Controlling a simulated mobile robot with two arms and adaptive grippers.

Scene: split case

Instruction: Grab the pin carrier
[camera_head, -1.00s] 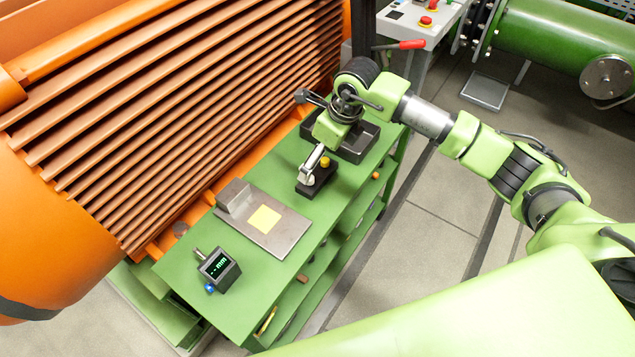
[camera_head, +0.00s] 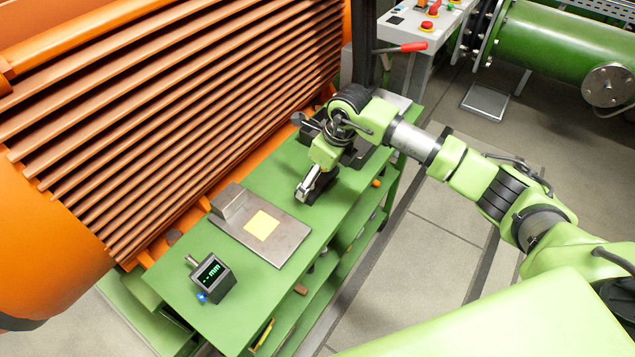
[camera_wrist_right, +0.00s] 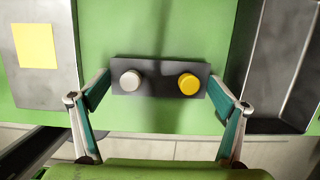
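The pin carrier is a small dark block with one grey and one yellow round knob on top. It lies on the green bench and shows fully in the right wrist view (camera_wrist_right: 160,83). In the head view the carrier (camera_head: 322,188) is mostly hidden under my right gripper (camera_head: 307,190). In the wrist view the right gripper (camera_wrist_right: 160,82) is open, with one finger close to each end of the block. I cannot tell whether the fingertips touch it. My left gripper is in neither view.
A steel plate (camera_head: 285,243) with a yellow square (camera_head: 262,225) lies nearer on the bench (camera_head: 215,318). A gauge with a lit display (camera_head: 213,277) stands at the near end. A dark tray (camera_wrist_right: 245,50) is right of the carrier. Orange ribbed housing (camera_head: 170,110) borders the bench.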

